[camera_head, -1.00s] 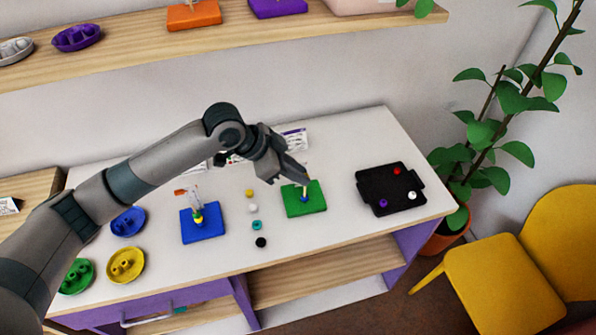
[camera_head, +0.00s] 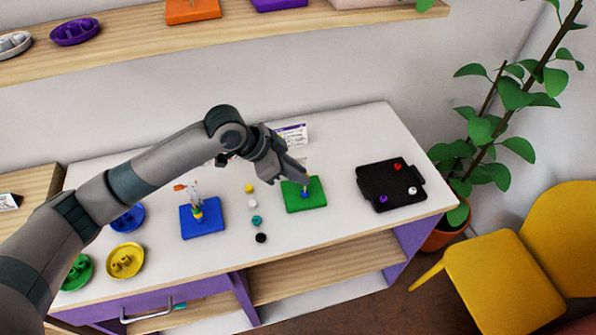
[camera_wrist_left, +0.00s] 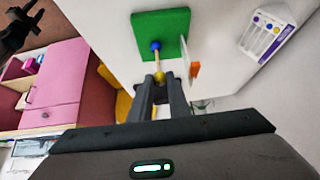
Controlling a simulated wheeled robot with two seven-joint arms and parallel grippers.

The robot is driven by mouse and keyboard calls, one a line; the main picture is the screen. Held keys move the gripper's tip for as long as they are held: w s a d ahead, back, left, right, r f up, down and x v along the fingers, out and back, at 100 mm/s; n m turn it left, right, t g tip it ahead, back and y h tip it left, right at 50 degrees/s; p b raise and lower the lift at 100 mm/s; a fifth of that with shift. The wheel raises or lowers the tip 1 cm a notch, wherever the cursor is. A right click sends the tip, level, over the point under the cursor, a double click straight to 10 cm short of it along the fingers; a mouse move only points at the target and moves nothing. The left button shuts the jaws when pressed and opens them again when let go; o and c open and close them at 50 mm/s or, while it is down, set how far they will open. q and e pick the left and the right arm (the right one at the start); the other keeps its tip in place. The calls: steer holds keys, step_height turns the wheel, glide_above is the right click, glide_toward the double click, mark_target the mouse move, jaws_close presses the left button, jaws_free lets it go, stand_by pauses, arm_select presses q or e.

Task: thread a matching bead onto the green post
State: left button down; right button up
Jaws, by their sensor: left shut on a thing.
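The green board (camera_head: 316,204) stands right of the middle of the table, with a blue bead (camera_head: 305,195) low on its upright post. The board also shows in the left wrist view (camera_wrist_left: 177,22), with the blue bead (camera_wrist_left: 155,46) and the pale post (camera_wrist_left: 158,62). My left gripper (camera_wrist_left: 160,84) is shut on a yellow bead (camera_wrist_left: 160,77), at the near end of the post in that view. I cannot tell whether the bead is around the post tip or just above it. In the head view my left gripper (camera_head: 303,179) hides it. My right gripper is not in view.
Left of the green board lie a yellow bead (camera_head: 249,188), a white bead (camera_head: 252,203), a teal bead (camera_head: 257,220) and a black bead (camera_head: 261,238). A blue board (camera_head: 211,230) with a post stands further left. A black tray (camera_head: 374,193) with loose beads lies right.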

arm_select(q)
steer(key=c, duration=1.6)
jaws_free()
steer(key=shift+a+r, duration=0.1)
steer(key=b+v, duration=0.4)
steer(key=v, duration=1.3)
steer(key=shift+r, duration=0.1)
